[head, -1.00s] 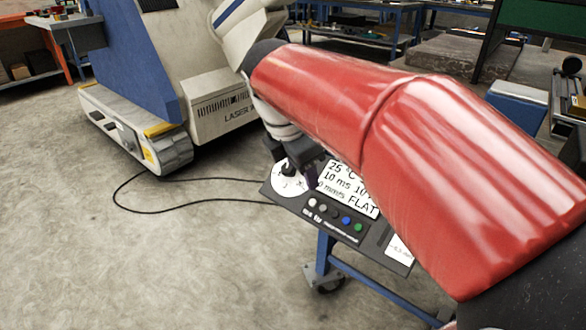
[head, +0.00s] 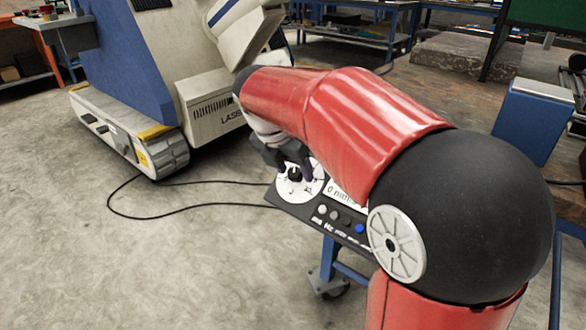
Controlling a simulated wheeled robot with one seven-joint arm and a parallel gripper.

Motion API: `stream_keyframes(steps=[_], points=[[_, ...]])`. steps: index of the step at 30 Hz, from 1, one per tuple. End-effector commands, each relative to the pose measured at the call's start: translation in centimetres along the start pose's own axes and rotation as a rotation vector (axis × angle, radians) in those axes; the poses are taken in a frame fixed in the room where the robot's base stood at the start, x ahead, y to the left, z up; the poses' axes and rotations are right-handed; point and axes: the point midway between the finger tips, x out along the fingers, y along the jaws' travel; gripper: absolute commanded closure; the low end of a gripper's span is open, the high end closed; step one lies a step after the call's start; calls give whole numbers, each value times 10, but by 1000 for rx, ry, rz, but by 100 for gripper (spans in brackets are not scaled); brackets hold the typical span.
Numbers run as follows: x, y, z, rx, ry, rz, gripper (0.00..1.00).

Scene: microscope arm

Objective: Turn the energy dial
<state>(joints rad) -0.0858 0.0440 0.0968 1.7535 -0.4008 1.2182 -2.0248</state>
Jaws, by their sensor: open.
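The control panel (head: 287,207) is a dark board on a blue wheeled stand in the lower middle of the head view. Its white round dial (head: 313,187) with a black knob (head: 294,174) sits at the panel's left end. My gripper (head: 290,168) is open at the dial, with its dark fingers close around or beside the knob; I cannot tell whether they touch it. My red arm hides most of the panel's display and its right part.
Small buttons, one of them blue (head: 359,229), line the panel's front edge. A white and blue laser machine (head: 205,105) stands behind on the left. A black cable (head: 150,217) lies on the floor, which is clear at front left.

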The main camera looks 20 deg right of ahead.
Motion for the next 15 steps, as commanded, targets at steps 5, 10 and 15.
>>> stream_keyframes(steps=[5, 10, 15], points=[[0, 0, 0, 1, 0, 0, 49], [0, 0, 0, 1, 0, 0, 66], [0, 0, 0, 1, 0, 0, 88]])
